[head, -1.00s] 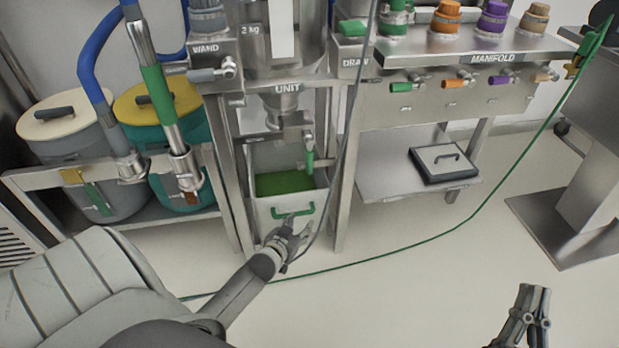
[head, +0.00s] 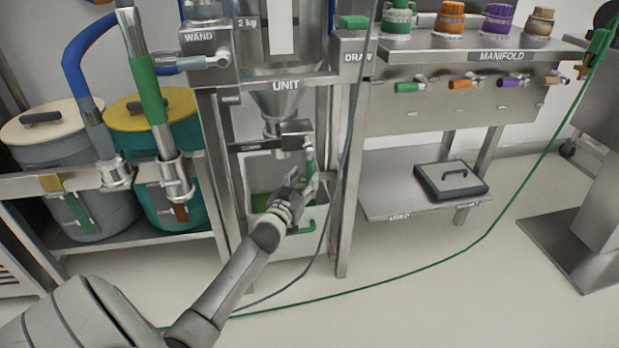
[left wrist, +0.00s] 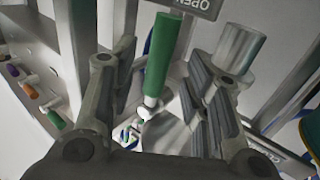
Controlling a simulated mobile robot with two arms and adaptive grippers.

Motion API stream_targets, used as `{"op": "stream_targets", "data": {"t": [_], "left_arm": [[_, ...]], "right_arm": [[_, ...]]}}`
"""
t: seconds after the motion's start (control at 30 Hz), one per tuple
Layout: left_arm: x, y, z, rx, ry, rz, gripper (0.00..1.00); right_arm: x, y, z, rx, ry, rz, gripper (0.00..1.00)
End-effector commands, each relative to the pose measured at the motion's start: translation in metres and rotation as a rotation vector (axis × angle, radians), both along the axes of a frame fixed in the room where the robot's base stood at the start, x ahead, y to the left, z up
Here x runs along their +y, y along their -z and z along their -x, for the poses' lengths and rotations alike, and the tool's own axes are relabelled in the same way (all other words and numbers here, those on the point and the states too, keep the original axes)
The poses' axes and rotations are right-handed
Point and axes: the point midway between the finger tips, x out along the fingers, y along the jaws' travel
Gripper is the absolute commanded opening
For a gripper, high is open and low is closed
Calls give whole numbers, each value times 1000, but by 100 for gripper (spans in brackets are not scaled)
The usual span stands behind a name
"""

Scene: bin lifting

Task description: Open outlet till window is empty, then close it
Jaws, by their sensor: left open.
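The unit (head: 285,84) has a steel hopper whose outlet (head: 275,125) sits under a cone. A pale vertical strip (head: 281,25), possibly the window, shows at the top; its upper end is cut off. The outlet's green lever handle (head: 309,155) hangs down on the right. My left gripper (head: 296,180) is just left of this handle, in front of the bin. In the left wrist view the green handle (left wrist: 164,55) stands between the open fingers, with no clear grip. My right gripper is out of view.
A pale bin (head: 282,247) with green contents and a green handle stands below the outlet, partly hidden by my arm. A green hose crosses the floor.

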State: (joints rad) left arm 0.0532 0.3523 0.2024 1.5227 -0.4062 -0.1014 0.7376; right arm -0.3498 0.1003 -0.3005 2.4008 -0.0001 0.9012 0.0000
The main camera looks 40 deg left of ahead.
Motion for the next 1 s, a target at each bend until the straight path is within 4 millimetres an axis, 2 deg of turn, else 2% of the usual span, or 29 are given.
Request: {"op": "stream_targets", "data": {"t": [0.13, 0.3, 0.73, 1.0], "left_arm": [[7, 2, -23, -2, 0, -2, 43], [10, 2, -39, 0, 1, 0, 43], [13, 1, -45, 1, 0, 0, 43], [13, 1, -45, 1, 0, 0, 9]], "right_arm": [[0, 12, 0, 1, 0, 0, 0], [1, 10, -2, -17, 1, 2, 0], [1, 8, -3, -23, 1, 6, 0], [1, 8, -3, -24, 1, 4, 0]]}}
